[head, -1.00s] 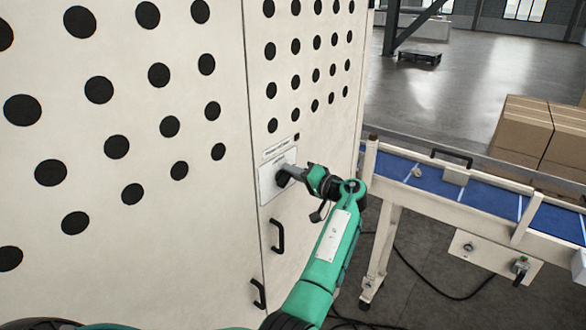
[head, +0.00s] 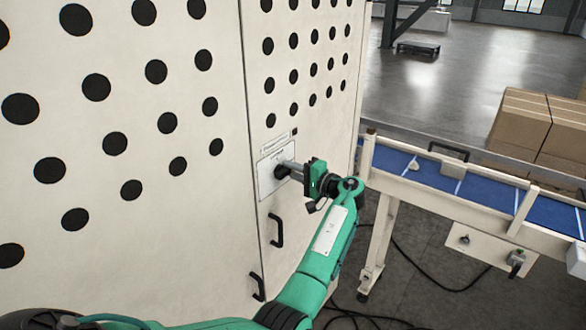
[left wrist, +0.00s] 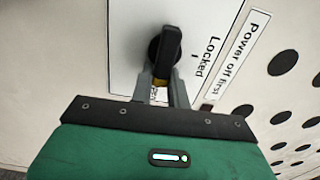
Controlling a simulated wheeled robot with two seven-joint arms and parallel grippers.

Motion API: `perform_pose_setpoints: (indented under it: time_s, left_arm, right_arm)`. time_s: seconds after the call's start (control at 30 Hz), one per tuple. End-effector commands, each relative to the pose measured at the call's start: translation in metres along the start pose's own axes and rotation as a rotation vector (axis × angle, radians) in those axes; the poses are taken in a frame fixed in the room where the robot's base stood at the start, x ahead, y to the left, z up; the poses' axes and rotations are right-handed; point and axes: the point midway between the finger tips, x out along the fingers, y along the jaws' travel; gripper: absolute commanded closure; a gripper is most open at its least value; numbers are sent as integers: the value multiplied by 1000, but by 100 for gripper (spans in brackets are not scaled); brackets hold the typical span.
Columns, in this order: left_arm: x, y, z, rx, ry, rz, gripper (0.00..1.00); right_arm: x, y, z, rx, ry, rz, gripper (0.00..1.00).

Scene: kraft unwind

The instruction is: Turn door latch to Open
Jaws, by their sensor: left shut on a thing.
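The door latch is a black knob (left wrist: 165,52) on a white plate (head: 267,178) fixed to the perforated cream cabinet door. In the left wrist view the plate reads "Locked" beside a tick mark, and an "Open" label is partly hidden behind my fingers. A strip (left wrist: 238,55) beside it reads "Power off first". My left gripper (head: 286,170) reaches the latch from the right, its fingers shut on the knob's handle. The fingers also show in the left wrist view (left wrist: 160,85). My right gripper is not in view.
Two black door handles (head: 277,230) sit below the latch near the door seam. A conveyor with a blue belt (head: 480,193) stands close to the right of my arm. Stacked cardboard boxes (head: 520,122) are behind it. Cables lie on the floor.

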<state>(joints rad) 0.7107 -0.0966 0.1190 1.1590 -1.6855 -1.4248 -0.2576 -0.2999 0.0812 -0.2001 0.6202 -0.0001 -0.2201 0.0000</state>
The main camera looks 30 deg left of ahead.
Motion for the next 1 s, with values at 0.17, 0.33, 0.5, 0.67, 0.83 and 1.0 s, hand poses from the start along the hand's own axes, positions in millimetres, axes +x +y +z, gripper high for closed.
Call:
perform_pose_setpoints:
  time_s: [0.17, 0.33, 0.5, 0.67, 0.83, 1.0]
  left_arm:
    - [1, 12, 3, 76, -7, 12, 100]
    - [1, 12, 3, 76, -7, 12, 100]
    - [1, 12, 3, 74, -7, 12, 70]
    - [1, 8, 2, 69, -5, 8, 58]
    - [0, 6, 1, 66, -3, 4, 44]
    - [0, 4, 1, 64, -2, 3, 36]
  right_arm:
    - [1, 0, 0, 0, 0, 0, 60]
    - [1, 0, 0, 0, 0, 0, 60]
    - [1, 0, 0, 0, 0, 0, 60]
    - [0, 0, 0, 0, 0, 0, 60]
    - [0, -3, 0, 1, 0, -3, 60]
    - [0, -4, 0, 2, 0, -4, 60]
